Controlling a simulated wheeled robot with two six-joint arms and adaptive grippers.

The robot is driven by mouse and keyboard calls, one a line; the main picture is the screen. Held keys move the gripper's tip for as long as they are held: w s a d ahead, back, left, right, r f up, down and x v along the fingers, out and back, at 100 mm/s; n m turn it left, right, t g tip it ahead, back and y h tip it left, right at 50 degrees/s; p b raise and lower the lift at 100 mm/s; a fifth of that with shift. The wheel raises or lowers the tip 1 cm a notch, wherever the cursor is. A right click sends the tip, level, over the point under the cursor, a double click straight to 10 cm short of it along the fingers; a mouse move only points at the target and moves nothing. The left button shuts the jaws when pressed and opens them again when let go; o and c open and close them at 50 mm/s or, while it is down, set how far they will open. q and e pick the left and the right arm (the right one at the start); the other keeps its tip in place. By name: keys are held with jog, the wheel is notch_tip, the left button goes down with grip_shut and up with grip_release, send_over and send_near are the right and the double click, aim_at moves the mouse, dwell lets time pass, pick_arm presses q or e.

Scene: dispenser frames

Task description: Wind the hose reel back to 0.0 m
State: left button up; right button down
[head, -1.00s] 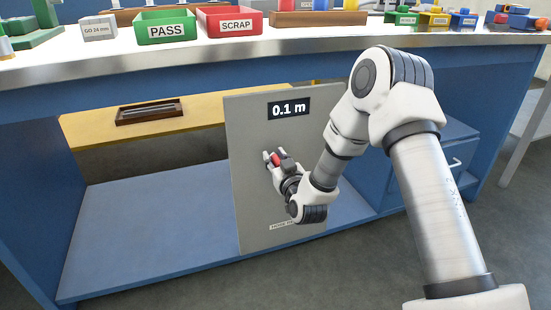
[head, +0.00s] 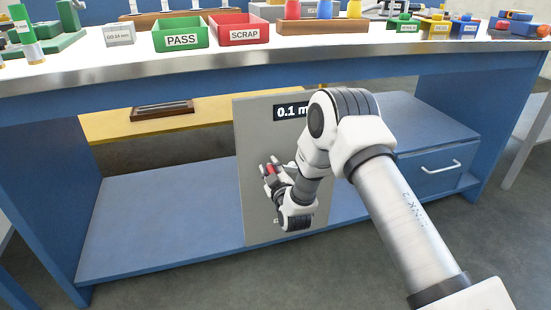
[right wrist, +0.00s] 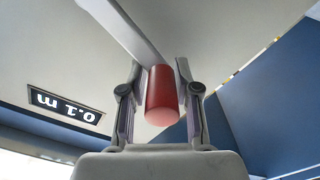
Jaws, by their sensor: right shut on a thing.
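The hose reel's grey panel (head: 255,210) stands upright under the workbench. Its black display (head: 287,112) reads 0.1 m, partly covered by my right arm in the head view; the right wrist view shows the same reading upside down on the display (right wrist: 64,103). My right gripper (head: 269,166) is at the panel's front, shut on the red crank knob (head: 271,169). In the right wrist view the red knob (right wrist: 162,95) sits between the two fingers, at the end of a grey crank arm (right wrist: 125,28). The reel's hub is hidden. My left gripper is not in view.
The bench top above holds a green PASS bin (head: 180,34) and a red SCRAP bin (head: 239,30). A blue drawer unit (head: 436,165) stands right of the panel. The blue lower shelf (head: 165,220) left of the panel is clear.

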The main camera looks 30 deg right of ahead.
jog(key=d+f+n+p, duration=0.3)
jog(key=f+n+p, duration=0.3)
jog(key=f+n, duration=0.4)
jog(key=shift+s+d+f+n, duration=0.2)
jog(key=shift+s+f+n, duration=0.25)
jog(key=shift+n, duration=2.35)
jog(key=shift+d, duration=0.1)
jog(key=c, duration=0.9)
grip_release()
jog(key=shift+c, duration=0.2)
jog(key=shift+r, duration=0.1)
jog(key=v, duration=1.2)
